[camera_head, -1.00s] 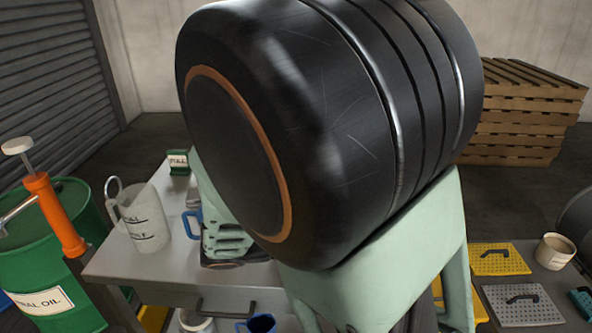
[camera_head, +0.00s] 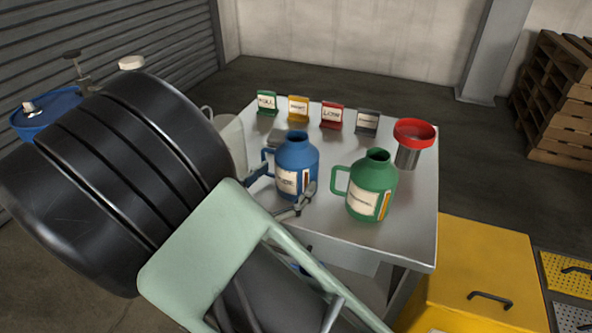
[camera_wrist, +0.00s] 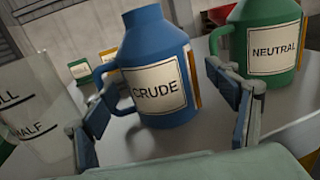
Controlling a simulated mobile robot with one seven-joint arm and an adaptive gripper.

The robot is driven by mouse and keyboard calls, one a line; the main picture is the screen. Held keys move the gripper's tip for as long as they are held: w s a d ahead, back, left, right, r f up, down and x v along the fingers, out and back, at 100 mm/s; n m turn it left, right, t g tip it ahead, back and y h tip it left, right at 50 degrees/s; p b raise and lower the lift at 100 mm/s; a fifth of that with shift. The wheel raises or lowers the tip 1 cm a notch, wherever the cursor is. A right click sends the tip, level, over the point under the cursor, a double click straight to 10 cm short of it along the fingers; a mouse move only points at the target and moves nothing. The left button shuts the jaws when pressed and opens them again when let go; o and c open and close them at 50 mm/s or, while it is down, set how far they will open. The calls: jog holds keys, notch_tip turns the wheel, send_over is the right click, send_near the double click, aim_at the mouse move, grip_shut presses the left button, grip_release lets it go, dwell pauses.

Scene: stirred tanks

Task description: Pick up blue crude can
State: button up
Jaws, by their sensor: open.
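The blue crude can (camera_head: 298,158) stands upright on the grey metal table (camera_head: 408,215), its handle to the left. In the wrist view the can (camera_wrist: 158,45) shows its white CRUDE label between my two fingers. My gripper (camera_wrist: 165,105) is open, one finger on each side of the can's lower body. The left finger is near the handle; I cannot tell whether either finger touches the can. In the head view my gripper (camera_head: 285,200) is partly hidden behind my arm. The green NEUTRAL can (camera_head: 373,187) stands close to the right of the blue can.
A red funnel (camera_head: 414,132) stands behind the green can. Several small label stands, including a red one (camera_head: 331,115), line the back edge. A white measuring jug (camera_wrist: 38,105) is left of the blue can. A yellow cabinet (camera_head: 478,260) stands right of the table.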

jog(key=b+x, duration=0.1)
jog(key=x, duration=0.4)
jog(key=shift+w, duration=0.25)
jog(key=c, duration=1.7)
